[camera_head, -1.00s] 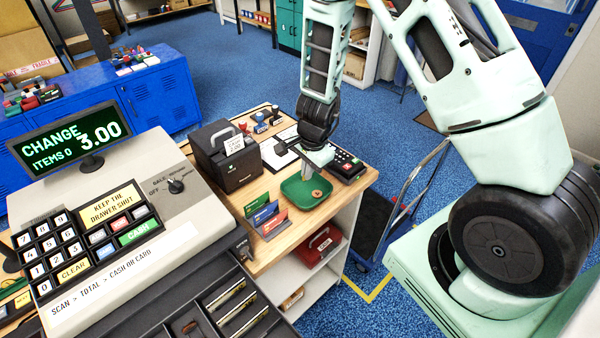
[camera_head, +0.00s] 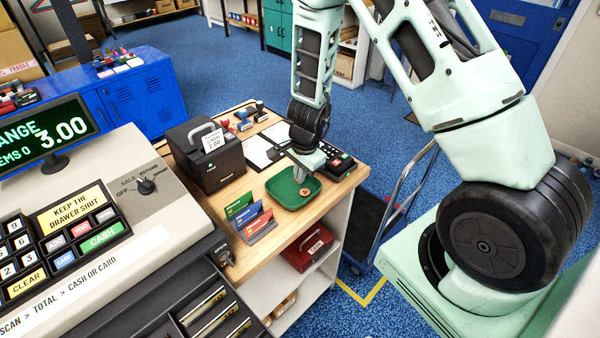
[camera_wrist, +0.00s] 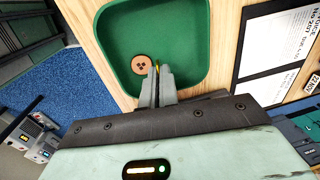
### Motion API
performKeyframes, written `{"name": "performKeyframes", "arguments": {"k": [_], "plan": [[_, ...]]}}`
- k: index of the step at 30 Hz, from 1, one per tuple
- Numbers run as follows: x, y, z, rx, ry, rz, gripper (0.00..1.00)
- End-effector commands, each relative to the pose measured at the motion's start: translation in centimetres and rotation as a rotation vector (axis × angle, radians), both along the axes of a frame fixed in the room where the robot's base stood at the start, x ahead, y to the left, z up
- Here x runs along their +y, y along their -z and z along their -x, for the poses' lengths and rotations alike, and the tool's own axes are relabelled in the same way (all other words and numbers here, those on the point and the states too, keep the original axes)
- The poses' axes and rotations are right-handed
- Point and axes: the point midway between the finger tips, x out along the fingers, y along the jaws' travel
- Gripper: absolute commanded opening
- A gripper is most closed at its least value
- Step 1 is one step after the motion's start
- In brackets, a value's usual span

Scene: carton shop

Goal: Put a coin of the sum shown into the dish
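The till display (camera_head: 48,132) reads 3.00 beside partly cropped words. The green dish (camera_head: 284,196) stands on the wooden counter. A round copper-brown coin with dark dots (camera_wrist: 141,65) lies flat in the dish; it also shows in the head view (camera_head: 305,191). My gripper (camera_wrist: 158,72) is over the dish, its fingers close together beside that coin.
A card rack (camera_head: 252,222) stands in front of the dish. A black box with a price card (camera_head: 205,160) is to its left, a card terminal (camera_head: 338,162) behind it to the right. The open till drawer (camera_head: 205,305) is at the front. Blue floor lies beyond the counter.

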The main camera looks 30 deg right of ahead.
Motion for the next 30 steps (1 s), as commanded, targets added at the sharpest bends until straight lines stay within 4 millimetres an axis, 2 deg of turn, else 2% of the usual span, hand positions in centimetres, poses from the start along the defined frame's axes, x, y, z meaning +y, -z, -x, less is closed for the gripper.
{"name": "performKeyframes", "arguments": {"k": [7, 9, 10, 20, 26, 30], "plan": [[0.0, 0.0, 0.0, 0.000, 0.000, 0.000, 0.00], [0.0, 0.0, 0.0, 0.000, 0.000, 0.000, 0.21], [0.0, 0.0, 0.0, 0.000, 0.000, 0.000, 0.27], [0.0, -0.3, 0.0, -0.001, -0.001, 0.000, 0.27], [0.0, -3.1, 0.3, -0.002, -0.003, 0.002, 0.27], [-0.1, -6.4, 0.7, -0.004, -0.004, 0.002, 0.27]]}}
